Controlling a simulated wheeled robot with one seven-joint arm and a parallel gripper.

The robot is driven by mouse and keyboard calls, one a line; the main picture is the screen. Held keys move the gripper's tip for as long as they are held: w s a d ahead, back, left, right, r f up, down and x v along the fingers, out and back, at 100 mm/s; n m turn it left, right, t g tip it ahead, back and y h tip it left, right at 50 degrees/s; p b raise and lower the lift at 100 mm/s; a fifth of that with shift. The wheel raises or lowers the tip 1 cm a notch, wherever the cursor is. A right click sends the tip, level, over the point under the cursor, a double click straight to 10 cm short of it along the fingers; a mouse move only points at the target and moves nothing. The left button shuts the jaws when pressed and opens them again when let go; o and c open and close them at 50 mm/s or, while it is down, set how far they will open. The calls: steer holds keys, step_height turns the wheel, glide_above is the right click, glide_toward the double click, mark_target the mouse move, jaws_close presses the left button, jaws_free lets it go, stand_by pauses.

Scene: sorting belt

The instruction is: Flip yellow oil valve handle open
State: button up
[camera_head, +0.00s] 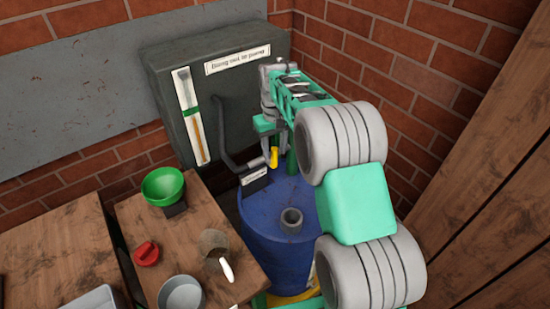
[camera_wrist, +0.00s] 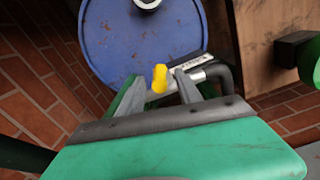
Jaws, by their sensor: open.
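The yellow oil valve handle (camera_head: 274,157) stands up beside a grey pipe above the blue drum (camera_head: 265,240) in the head view. In the head view my gripper (camera_head: 268,152) reaches down over the drum's back edge and partly hides the valve. The blue drum (camera_wrist: 120,45) lies beyond the fingers in the wrist view.
A wooden table (camera_head: 130,215) left of the drum holds a green funnel (camera_head: 163,184), a red cap (camera_head: 147,253), a metal bowl (camera_head: 181,294) and a brush-like tool (camera_head: 226,270). A dark wall box (camera_head: 235,95) stands behind. A wooden panel (camera_head: 475,215) bounds the right side.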

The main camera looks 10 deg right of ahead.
mark_target(275, 158)
step_height(275, 158, down, 5)
steer(key=shift+d+r, duration=0.1)
steer(key=shift+c, duration=0.2)
steer(key=c, duration=0.6)
steer(key=shift+w, duration=0.1)
jaws_close()
steer(key=shift+d+r, duration=0.1)
stand_by(0.4)
